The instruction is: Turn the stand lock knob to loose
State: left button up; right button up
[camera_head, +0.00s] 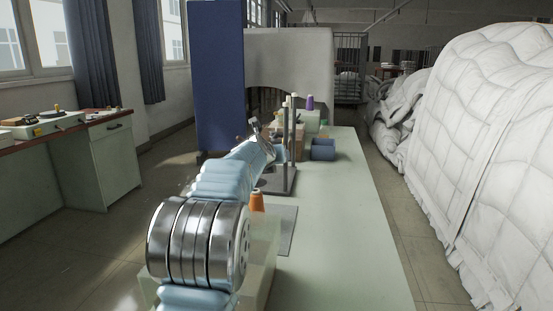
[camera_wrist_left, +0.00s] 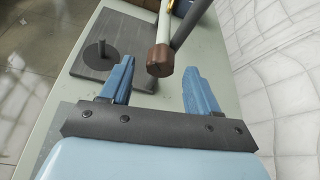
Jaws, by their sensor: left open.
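The stand is a thin grey upright post (camera_head: 291,145) on a dark base plate (camera_head: 284,182), towards the far part of the pale green table. In the left wrist view its base plate (camera_wrist_left: 85,65) carries a short dark peg. A brown knob-like end (camera_wrist_left: 159,61) on a pale rod shows there, with a grey rod (camera_wrist_left: 188,22) beside it; I cannot tell whether this is the lock knob or its setting. My left gripper (camera_wrist_left: 160,84) is open, its blue fingers to either side below the brown end, with no clear contact. In the head view the gripper (camera_head: 262,133) is beside the post. My right gripper is out of view.
An orange cone spool (camera_head: 257,201) and a flat grey plate (camera_head: 283,230) are on the nearer table. Blue bins (camera_head: 323,149) and a purple spool (camera_head: 310,102) stand beyond the post. The table's right side (camera_head: 345,230) is clear. White duvet heaps (camera_head: 490,140) rise at right.

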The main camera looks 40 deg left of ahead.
pick_arm(q)
jog(key=shift+x, duration=1)
jog(key=shift+f, duration=0.1)
jog(key=c, duration=1)
jog(key=shift+c, duration=0.2)
jog(key=shift+d, duration=0.1)
jog(key=shift+w+d+f+m+g+y, duration=0.1)
jog(key=shift+m+g+y, duration=0.2)
jog(key=shift+m+y, duration=1.4)
jog(key=shift+d+f+m+g+y, duration=0.1)
jog(key=shift+m+g+y, duration=0.5)
jog(key=shift+m, duration=1.95)
jog(key=shift+w+d+f+m+y, duration=0.1)
jog(key=shift+m+y, duration=1.4)
jog(key=shift+m, duration=0.65)
